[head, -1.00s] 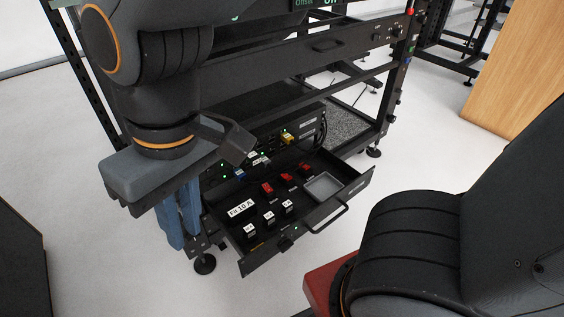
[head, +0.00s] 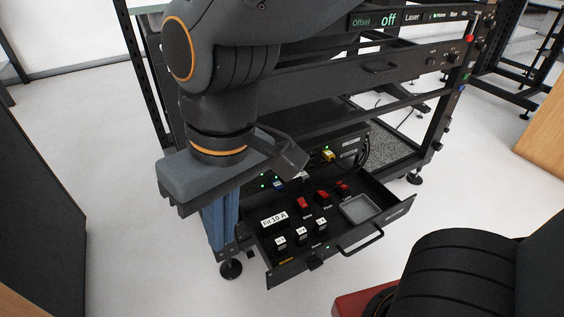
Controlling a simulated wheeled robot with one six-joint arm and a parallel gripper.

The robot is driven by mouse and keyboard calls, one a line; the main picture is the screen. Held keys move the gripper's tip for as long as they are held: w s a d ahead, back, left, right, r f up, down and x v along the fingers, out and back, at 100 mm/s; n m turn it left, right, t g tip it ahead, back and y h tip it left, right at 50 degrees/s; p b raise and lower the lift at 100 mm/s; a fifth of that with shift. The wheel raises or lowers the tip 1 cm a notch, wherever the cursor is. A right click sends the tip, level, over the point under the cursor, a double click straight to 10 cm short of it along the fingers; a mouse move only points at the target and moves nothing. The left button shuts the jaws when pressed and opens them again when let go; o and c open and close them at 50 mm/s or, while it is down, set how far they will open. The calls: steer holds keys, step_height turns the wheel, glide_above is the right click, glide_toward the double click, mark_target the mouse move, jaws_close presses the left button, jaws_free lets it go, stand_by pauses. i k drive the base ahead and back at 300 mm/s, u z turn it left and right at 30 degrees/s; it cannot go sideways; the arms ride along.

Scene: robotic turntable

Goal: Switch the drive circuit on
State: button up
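The open drawer (head: 342,262) of the dark rack holds a row of red switch-like parts (head: 323,197). A white label reading "Fit 10 A" (head: 273,219) lies at the drawer's left. Which part belongs to the drive circuit is too small to read. My gripper (head: 221,245) hangs left of the drawer, with a grey body and what look like blue fingers pointing down. The gap between its fingers is not clear. No held thing shows. My gripper's body and wrist hide part of the rack's left side.
A grey tray (head: 361,208) sits in the drawer's right part, and a handle (head: 362,243) sticks out in front. Behind are a yellow plug (head: 328,155) and dark cables. A display (head: 376,20) reads "Offset off". A red knob (head: 470,38) is on the right post.

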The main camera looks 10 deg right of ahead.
mark_target(301, 201)
steer(key=u, duration=1.3)
steer(key=k, duration=1)
steer(key=z, duration=1.3)
steer(key=i, duration=0.5)
steer(key=z, duration=0.05)
